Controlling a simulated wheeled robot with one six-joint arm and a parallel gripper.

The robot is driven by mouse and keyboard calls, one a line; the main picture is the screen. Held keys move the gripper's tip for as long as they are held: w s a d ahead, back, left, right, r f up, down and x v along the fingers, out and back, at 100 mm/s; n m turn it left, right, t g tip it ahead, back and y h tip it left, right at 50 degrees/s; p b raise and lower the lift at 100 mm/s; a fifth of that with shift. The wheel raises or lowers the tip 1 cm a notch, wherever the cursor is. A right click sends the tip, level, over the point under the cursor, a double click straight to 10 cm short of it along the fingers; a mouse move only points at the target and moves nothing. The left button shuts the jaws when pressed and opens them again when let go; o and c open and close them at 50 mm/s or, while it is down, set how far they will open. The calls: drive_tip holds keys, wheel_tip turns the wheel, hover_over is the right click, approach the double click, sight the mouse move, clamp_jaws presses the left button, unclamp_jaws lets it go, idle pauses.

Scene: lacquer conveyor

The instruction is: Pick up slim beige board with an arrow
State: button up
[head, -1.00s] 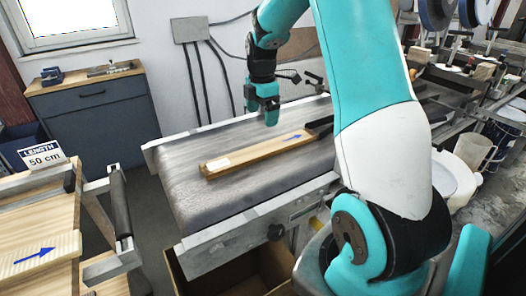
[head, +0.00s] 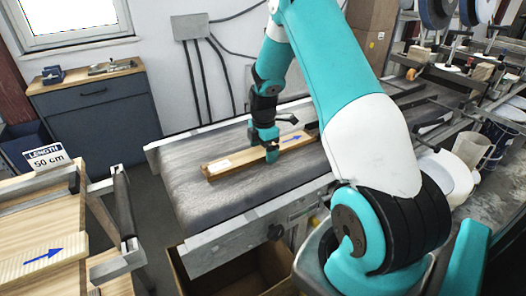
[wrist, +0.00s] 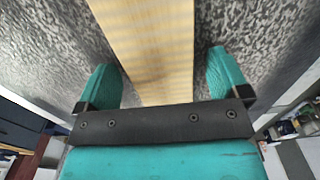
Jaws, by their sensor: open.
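A slim beige board (head: 242,159) with a blue arrow near its right end and a white label near its left end lies on the grey conveyor belt (head: 205,198). My gripper (head: 271,153) is over the middle of this board, pointing down. In the wrist view the board (wrist: 150,40) runs between the two teal fingers of my open gripper (wrist: 163,72), with a gap on each side. I cannot tell how far down beside the board the fingertips reach.
Another pale board with a blue arrow (head: 30,261) lies on the wooden bench at left, near a length sign reading 50 cm (head: 47,158). An open cardboard box (head: 222,277) stands below the belt. The belt's near left part is clear.

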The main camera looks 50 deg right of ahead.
drive_tip(key=c, duration=1.2)
drive_tip(key=shift+r, duration=0.1)
